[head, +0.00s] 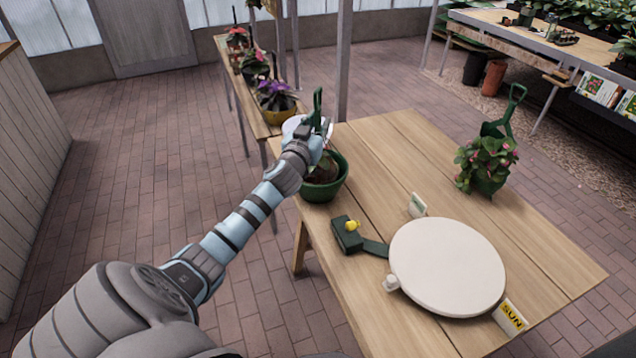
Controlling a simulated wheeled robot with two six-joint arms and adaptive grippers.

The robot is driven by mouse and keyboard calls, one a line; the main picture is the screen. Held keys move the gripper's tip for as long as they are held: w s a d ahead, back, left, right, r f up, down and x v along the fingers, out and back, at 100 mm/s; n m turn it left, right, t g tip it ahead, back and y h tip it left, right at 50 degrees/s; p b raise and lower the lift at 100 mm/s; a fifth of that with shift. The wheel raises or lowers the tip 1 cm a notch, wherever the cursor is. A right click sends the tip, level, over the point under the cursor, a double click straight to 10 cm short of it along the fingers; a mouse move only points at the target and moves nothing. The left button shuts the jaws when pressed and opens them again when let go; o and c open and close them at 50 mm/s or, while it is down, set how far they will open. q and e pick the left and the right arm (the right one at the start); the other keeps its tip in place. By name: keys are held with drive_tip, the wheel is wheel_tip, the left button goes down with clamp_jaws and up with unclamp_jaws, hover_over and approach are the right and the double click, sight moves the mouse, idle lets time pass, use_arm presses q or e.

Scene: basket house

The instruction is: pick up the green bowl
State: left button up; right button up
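The green bowl (330,190) stands at the left edge of the wooden table, with something dark and leafy inside it. My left arm reaches in from the lower left. My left gripper (325,130) is at the far upper side of the bowl, above or at its rim. The wrist covers part of the bowl's upper left. Whether the fingers touch the bowl, and whether they are open or shut, I cannot tell. My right gripper is not in view.
On the table (400,160) are a flowering plant (486,164), a green tool with a yellow knob (346,233), a large white round disc (447,265) and small signs. The table's middle is clear.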

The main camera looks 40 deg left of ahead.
use_arm(q)
clamp_jaws()
drive_tip(key=shift+r, duration=0.1)
